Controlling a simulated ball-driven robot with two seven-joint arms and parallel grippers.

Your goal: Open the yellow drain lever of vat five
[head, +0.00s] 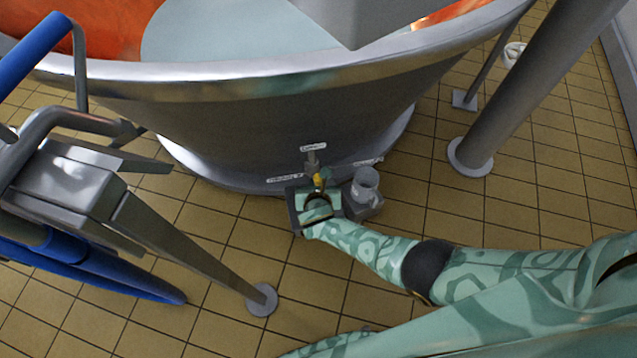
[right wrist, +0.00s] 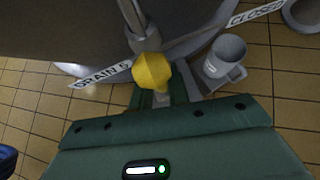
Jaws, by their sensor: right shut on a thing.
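The large metal vat (head: 270,120) fills the upper part of the head view. Low on its side is the yellow drain lever (head: 319,179), its yellow knob (right wrist: 152,70) on a metal stem. A label reading "DRAIN 5" (right wrist: 100,75) is left of the knob, and a "CLOSED" label (right wrist: 257,12) is to the right. A third small label (head: 313,147) above the lever is too small to read surely. My right gripper (head: 319,186) is at the lever, shut on the yellow knob, and its fingers (right wrist: 160,97) are partly hidden. My left gripper is not in view.
A metal frame with blue rails (head: 70,180) stands at left. A thick grey post (head: 530,85) stands at right. Tiled floor (head: 520,200) is open between.

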